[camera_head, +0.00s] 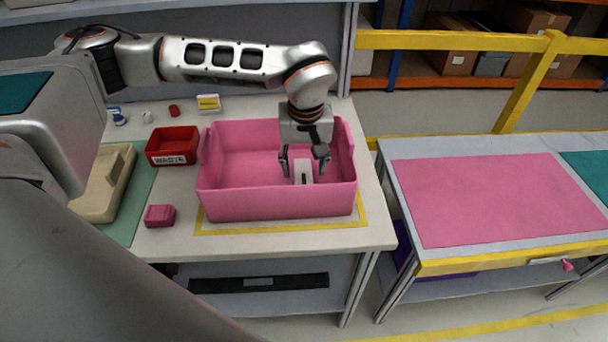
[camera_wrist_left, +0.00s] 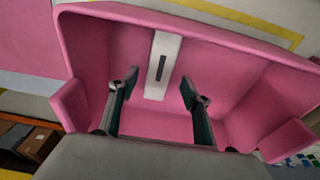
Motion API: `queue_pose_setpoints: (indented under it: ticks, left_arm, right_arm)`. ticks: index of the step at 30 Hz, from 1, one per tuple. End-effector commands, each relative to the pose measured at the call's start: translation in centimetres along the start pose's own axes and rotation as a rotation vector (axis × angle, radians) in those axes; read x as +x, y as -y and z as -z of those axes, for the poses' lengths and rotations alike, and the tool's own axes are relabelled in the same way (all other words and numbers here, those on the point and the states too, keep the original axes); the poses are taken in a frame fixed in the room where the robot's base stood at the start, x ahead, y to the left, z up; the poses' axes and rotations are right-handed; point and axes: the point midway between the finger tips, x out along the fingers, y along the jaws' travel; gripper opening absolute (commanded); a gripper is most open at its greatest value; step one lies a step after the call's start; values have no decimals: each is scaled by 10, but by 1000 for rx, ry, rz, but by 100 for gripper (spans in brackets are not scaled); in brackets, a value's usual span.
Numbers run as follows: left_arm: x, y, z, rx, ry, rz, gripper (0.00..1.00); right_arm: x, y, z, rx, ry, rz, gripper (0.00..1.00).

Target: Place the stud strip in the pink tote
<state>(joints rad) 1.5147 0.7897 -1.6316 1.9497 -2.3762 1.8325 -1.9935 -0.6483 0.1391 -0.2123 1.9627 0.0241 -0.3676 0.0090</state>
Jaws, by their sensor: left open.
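The pink tote (camera_head: 236,203) stands on the left worktable inside a yellow outline. A white strip with a dark slot (camera_head: 303,172), which looks like the stud strip, is inside the tote near its front right. It also shows in the left wrist view (camera_wrist_left: 157,88), its top end near a tote wall. I cannot tell whether it lies flat or leans. My left gripper (camera_head: 304,166) reaches down into the tote, its open fingers on either side of the strip with gaps. The fingers also show in the left wrist view (camera_wrist_left: 160,84). My right gripper is out of view.
A red waste bin (camera_head: 172,158) stands left of the tote, with a pink block (camera_head: 160,216) in front of it. A beige tray (camera_head: 104,184) lies farther left. A second table with a pink mat (camera_head: 490,198) is to the right, with a yellow rail (camera_head: 450,40) behind.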

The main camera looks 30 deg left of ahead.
Motion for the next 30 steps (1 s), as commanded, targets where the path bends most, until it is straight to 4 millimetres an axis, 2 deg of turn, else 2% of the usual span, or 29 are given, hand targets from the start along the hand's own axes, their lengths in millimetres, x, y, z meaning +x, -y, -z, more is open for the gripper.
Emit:
queue_pose_setpoints:
  ticks: [1, 6, 12, 30]
  left_arm:
    - [-12, 0, 1, 0, -3, -2, 48]
    - [-43, 0, 0, 1, -3, -1, 48]
    - [-64, 0, 0, 1, -1, 0, 48]
    - [-68, 0, 0, 1, 1, 1, 48]
  right_arm:
    - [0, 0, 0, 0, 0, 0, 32]
    - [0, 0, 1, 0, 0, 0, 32]
    - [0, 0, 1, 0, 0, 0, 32]
    - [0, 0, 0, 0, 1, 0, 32]
